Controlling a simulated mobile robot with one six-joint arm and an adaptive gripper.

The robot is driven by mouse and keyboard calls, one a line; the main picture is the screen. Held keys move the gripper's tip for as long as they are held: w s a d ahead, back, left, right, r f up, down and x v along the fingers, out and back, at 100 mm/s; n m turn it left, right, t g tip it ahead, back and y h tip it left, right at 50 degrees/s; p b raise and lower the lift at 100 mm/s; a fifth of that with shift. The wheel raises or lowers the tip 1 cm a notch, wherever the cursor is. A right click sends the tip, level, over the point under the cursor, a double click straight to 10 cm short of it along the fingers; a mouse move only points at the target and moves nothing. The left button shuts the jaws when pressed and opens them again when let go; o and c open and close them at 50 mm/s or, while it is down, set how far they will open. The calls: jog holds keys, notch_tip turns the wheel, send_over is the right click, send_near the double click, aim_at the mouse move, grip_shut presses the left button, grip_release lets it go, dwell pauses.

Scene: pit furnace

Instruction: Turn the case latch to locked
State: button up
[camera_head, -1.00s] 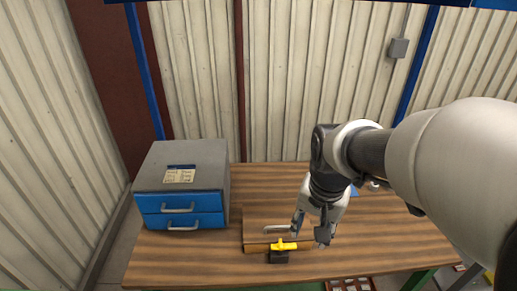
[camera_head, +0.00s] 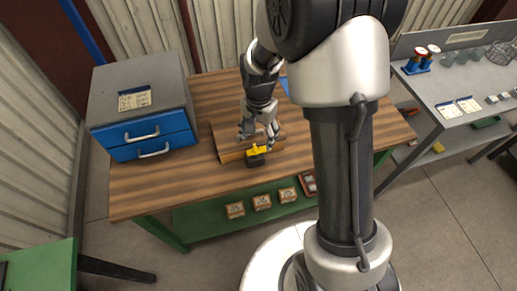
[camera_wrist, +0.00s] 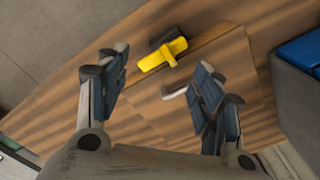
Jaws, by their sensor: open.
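The wooden case (camera_head: 230,152) lies on the wooden table in the head view, its far part hidden behind my gripper. A yellow latch (camera_head: 257,150) with a raised tab sits at the case's front edge, above a dark block (camera_head: 255,161). The wrist view shows the yellow latch (camera_wrist: 162,55) lying across the edge, beyond my fingertips. My gripper (camera_head: 258,142) is over the case, close to the latch. Its fingers (camera_wrist: 155,75) are spread apart with nothing between them. I cannot tell whether a finger touches the case.
A grey cabinet with blue drawers (camera_head: 150,135) stands left of the case. Small boxes (camera_head: 262,201) sit on the shelf below. A grey bench (camera_head: 455,85) with bottles and cards stands at right. The tabletop (camera_head: 160,190) is bare in front of the cabinet.

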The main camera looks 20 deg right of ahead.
aim_at(259, 152)
notch_tip(259, 152, down, 8)
jog(key=shift+r+b, duration=0.1)
jog(key=shift+b, duration=0.65)
jog(key=shift+c, duration=0.2)
